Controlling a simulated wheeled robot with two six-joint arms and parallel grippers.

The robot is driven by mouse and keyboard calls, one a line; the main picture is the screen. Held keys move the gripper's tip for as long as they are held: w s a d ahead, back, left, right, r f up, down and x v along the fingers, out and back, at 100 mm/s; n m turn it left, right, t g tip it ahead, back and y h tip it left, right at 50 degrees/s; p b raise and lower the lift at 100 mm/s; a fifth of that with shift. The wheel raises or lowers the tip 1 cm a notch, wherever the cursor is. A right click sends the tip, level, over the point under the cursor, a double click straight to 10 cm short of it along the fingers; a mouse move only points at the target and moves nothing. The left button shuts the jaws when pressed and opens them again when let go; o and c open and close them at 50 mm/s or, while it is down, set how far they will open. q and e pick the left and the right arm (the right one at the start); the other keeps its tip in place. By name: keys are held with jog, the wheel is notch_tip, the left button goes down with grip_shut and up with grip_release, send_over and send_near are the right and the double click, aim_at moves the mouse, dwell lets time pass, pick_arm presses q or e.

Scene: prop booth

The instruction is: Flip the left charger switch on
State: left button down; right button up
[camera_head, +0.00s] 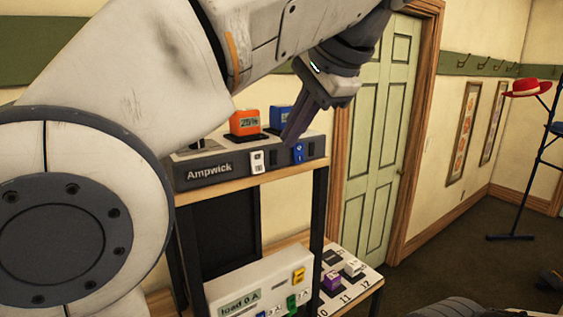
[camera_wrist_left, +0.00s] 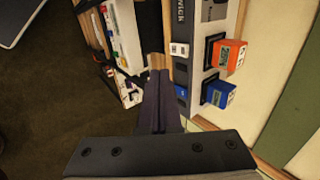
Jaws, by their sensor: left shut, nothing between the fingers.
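The grey Ampwick charger (camera_head: 215,170) sits on the top shelf. Its front has a white switch (camera_head: 257,161) on the left and a blue switch (camera_head: 298,152) on the right. Both also show in the left wrist view, white (camera_wrist_left: 180,49) and blue (camera_wrist_left: 181,93); I cannot tell on from off. An orange battery (camera_head: 245,122) reading about 25% and a blue battery (camera_head: 281,118) stand in it. My left gripper (camera_head: 291,138) is shut and empty, its tips close to the charger's front near the blue switch; contact is unclear. My right gripper is not in view.
Below, a pale "load 0 A" box (camera_head: 235,293) carries several coloured switches. A numbered board (camera_head: 345,290) with coloured blocks lies to its right. A green door (camera_head: 380,150) and a stand with a red hat (camera_head: 526,87) are behind; open floor lies between.

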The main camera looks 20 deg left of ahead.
pick_arm(q)
send_near(260, 173)
notch_tip(260, 173, down, 3)
jog(key=a, duration=0.1)
jog(key=w+a+f+p, duration=0.1)
jog(key=w+a+p, duration=0.1)
jog(key=shift+f, duration=0.35)
jog(key=shift+w, duration=0.1)
